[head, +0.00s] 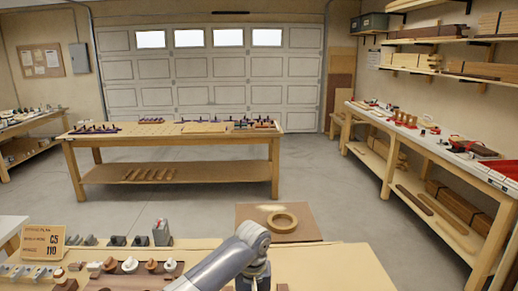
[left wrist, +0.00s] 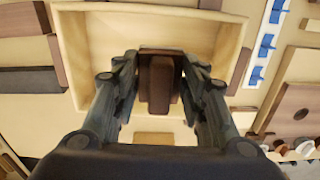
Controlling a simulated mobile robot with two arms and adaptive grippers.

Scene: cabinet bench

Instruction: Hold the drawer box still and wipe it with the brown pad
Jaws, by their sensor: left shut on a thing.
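In the left wrist view, my left gripper (left wrist: 160,66) is shut on the brown pad (left wrist: 160,92), a dark block with a raised grip along its middle. The pad is over the inside of the drawer box (left wrist: 92,42), a pale open wooden box with low walls. I cannot tell whether the pad touches the box floor. My fingers hide part of the near side of the box. In the head view, my left arm reaches in at the bottom middle, and its gripper is cut off by the lower edge. My right gripper is in neither view.
Blue clips on a white strip (left wrist: 262,48) and a brown board (left wrist: 290,108) lie right of the box. Dark and brown blocks (left wrist: 30,80) lie left. In the head view, a tape ring (head: 282,222) lies beyond my arm, and a sign (head: 43,243) stands left.

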